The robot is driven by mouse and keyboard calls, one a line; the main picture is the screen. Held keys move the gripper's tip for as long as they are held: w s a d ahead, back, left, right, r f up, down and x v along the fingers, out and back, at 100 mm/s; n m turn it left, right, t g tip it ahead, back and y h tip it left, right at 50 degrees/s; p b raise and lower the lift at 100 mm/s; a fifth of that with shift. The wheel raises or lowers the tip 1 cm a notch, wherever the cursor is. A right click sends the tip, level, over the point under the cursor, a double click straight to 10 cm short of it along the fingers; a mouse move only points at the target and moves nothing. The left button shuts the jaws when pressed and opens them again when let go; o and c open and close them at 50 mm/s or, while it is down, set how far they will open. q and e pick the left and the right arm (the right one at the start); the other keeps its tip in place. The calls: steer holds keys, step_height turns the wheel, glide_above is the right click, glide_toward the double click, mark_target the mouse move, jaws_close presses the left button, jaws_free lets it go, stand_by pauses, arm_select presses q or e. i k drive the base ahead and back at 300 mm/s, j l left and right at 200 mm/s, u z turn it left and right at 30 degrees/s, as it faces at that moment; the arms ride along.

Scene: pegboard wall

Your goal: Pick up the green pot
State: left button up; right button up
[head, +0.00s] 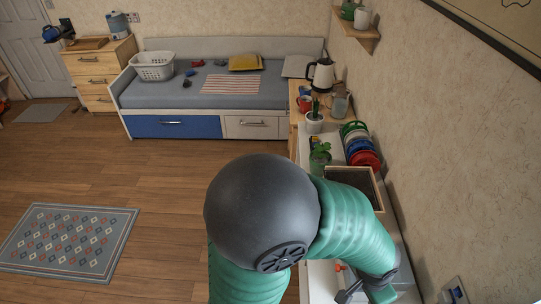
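A green pot (319,161) with a leafy plant stands on the white surface along the right wall, just beyond my raised arm. A second green vessel (347,11) sits on the small wall shelf at the top right. One arm of mine, seemingly the left, fills the lower middle with its dark round elbow and green sleeves. Its gripper (350,292) is at the bottom edge, over the near end of the white surface and well short of the leafy pot. The gripper is partly cut off, so its opening is unclear. My other gripper is out of view.
A wooden planter box (352,176), coloured plates in a rack (362,150), a white cactus pot (314,123), a red mug (305,103) and a kettle (321,76) crowd the surfaces along the wall. The wooden floor at left is clear around the rug (70,240).

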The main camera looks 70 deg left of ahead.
mark_target(319, 158)
steer(key=u, duration=1.85)
steer(key=i+j+z, duration=0.15)
steer(key=j, duration=0.35)
steer(key=i+j+z, duration=0.15)
steer(key=j, duration=0.35)
steer(key=i+j+z, duration=0.2)
steer(key=j, duration=0.35)
steer(key=j+z, duration=0.15)
steer(key=j, duration=0.35)
steer(key=i+j+z, duration=0.15)
steer(key=i+j, duration=0.15)
steer(key=i+j+z, duration=0.2)
steer(key=i+j, duration=0.15)
steer(key=i+j+z, duration=0.15)
steer(key=i+j, duration=0.2)
steer(key=i+j+z, duration=0.2)
steer(key=j, duration=0.3)
steer(key=i+j+z, duration=0.15)
steer(key=i+j, duration=0.15)
steer(key=j, duration=0.15)
steer(key=i+j, duration=0.15)
